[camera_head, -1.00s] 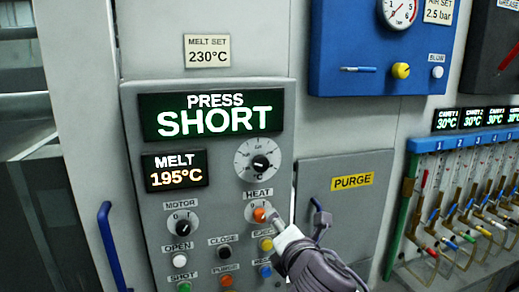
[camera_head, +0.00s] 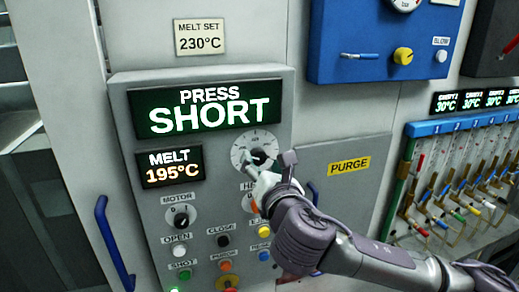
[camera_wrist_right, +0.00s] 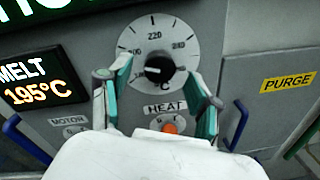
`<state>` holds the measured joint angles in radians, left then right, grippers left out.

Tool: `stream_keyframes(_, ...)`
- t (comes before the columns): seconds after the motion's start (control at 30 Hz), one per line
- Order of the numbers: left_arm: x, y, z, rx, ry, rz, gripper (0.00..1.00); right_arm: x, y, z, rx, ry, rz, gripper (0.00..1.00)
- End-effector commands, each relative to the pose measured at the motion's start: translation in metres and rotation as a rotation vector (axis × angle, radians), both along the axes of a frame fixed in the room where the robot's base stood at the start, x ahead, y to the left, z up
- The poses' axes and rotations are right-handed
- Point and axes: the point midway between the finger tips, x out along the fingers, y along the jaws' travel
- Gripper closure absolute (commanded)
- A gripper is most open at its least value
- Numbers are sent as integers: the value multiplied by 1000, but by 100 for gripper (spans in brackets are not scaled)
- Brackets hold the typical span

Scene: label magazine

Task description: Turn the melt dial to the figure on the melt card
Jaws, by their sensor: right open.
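The melt card (camera_head: 201,37) reads "MELT SET 230°C" and is fixed above the press panel. The melt display (camera_head: 169,167) reads 195°C. The melt dial (camera_head: 254,148) is a round white scale with a black knob; in the right wrist view the dial (camera_wrist_right: 158,52) shows 220 near its top, and other figures are hard to read. My right gripper (camera_head: 256,164) is in front of the dial's lower part; in the wrist view its open fingers (camera_wrist_right: 160,90) stand on either side below the knob, which is clear between them. My left gripper is out of view.
The press display (camera_head: 207,106) reads "PRESS SHORT". The orange heat knob (camera_wrist_right: 170,127) sits just below the dial. A motor knob (camera_head: 180,215) and several push buttons are lower on the panel. A purge door (camera_head: 335,190) with a blue handle is to the right.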

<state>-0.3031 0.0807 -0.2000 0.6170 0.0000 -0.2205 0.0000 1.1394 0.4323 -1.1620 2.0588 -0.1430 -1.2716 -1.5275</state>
Motion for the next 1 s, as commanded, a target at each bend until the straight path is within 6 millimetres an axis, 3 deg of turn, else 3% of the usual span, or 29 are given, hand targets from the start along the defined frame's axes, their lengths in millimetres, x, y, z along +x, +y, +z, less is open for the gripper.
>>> stream_keyframes(0.2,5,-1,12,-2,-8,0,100,23,6,1,0,0,0,37)
stream_keyframes(0.57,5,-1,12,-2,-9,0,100,26,7,-1,1,0,1,39)
stream_keyframes(0.9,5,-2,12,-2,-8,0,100,26,7,0,1,0,0,95)
stream_keyframes(1.0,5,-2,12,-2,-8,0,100,26,7,0,2,0,0,96)
